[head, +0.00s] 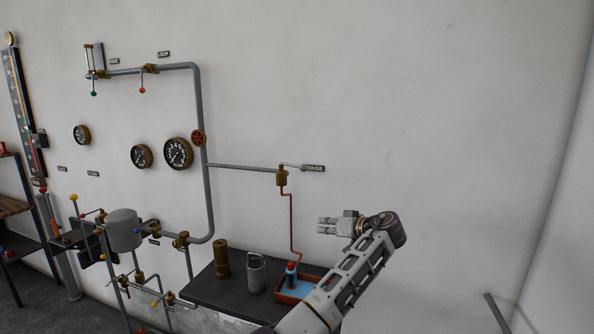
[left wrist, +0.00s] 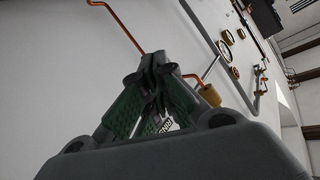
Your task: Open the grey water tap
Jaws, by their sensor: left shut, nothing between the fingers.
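The grey water tap (head: 292,166) is a grey lever on a brass body (head: 282,178), at the end of a grey wall pipe beside the RINSE label (head: 315,168). The lever lies about level, pointing right towards the label. My left gripper (head: 321,225) is below and to the right of the tap, apart from it, shut and empty with its fingers pointing left. In the left wrist view, the shut fingers (left wrist: 160,62) partly cover the label, and the brass body (left wrist: 209,95) shows right of them. The lever is not clear there. My right gripper is not in view.
A copper pipe (head: 290,215) runs down from the tap to a blue-bottomed tray (head: 312,285) on a dark shelf (head: 215,293). A brass cylinder (head: 221,258) and a mesh basket (head: 256,273) stand there. Gauges, pipes and other valves are left. The wall right is bare.

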